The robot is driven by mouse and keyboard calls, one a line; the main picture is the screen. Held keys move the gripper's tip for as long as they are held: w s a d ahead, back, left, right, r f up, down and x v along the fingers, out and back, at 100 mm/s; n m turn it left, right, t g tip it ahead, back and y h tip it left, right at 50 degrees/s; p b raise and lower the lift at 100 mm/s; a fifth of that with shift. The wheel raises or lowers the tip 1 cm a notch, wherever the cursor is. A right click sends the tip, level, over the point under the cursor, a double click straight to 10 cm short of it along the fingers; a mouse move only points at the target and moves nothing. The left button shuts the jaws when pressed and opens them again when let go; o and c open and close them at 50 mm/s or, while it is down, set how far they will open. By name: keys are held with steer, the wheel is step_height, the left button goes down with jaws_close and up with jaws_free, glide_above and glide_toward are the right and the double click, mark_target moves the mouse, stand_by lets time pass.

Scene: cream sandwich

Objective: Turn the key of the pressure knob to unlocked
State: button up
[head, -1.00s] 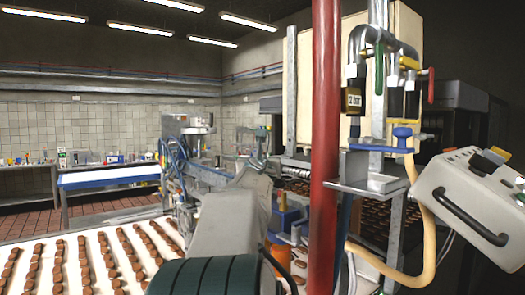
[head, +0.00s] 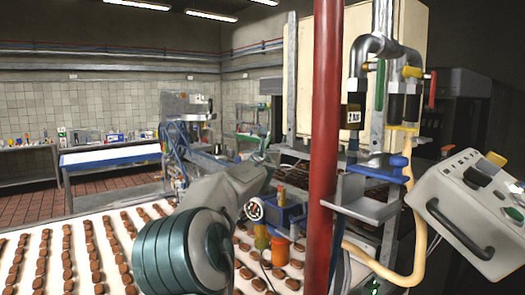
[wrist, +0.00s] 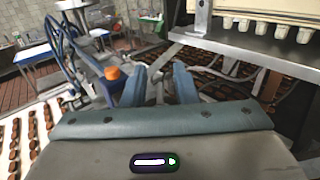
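A dark block with a pale label (head: 352,112), probably the pressure knob, hangs on the grey pipework behind and right of the red post in the head view. Its key and the key's position are too small to make out. My gripper (wrist: 160,72) shows in the wrist view as two blue-grey fingers, spread with a gap between them and nothing held. In the head view my arm reaches up from the lower left, left of the red post and well apart from the labelled block. The block is not identifiable in the wrist view.
The red post (head: 322,150) stands between my arm and the pipework. A blue valve part (head: 380,172) sits below the pipes, above a metal bracket. A grey control box (head: 470,210) is at the right. An orange container (head: 280,250) stands near the conveyor (head: 105,222) with several brown biscuits.

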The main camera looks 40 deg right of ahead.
jaws_close()
steer(key=shift+n+t+y, duration=0.3)
steer(key=shift+y, duration=0.1)
steer(key=shift+n+t+y+p, duration=0.4)
steer(key=shift+n+t+y, duration=0.2)
steer(key=shift+y, duration=0.1)
steer(key=shift+n+t+y, duration=0.7)
steer(key=shift+n+y, duration=0.1)
steer(key=shift+y, duration=0.2)
steer(key=n+y, duration=0.1)
steer(key=n+t+y, duration=0.1)
steer(key=y, duration=0.1)
steer(key=n+y, duration=0.1)
steer(key=shift+w+a+f+t+y+b, duration=0.2)
steer(key=shift+a+t+y+b, duration=0.1)
steer(key=shift+t+y+b, duration=0.1)
steer(key=shift+a+r+n+y, duration=0.1)
steer(key=shift+a+n+y, duration=0.05)
steer(key=shift+n+y, duration=0.5)
steer(key=shift+a+n+y, duration=0.1)
steer(key=shift+n+y, duration=0.35)
steer(key=shift+y, duration=0.4)
steer(key=shift+w+y, duration=0.1)
steer(key=shift+y, duration=0.2)
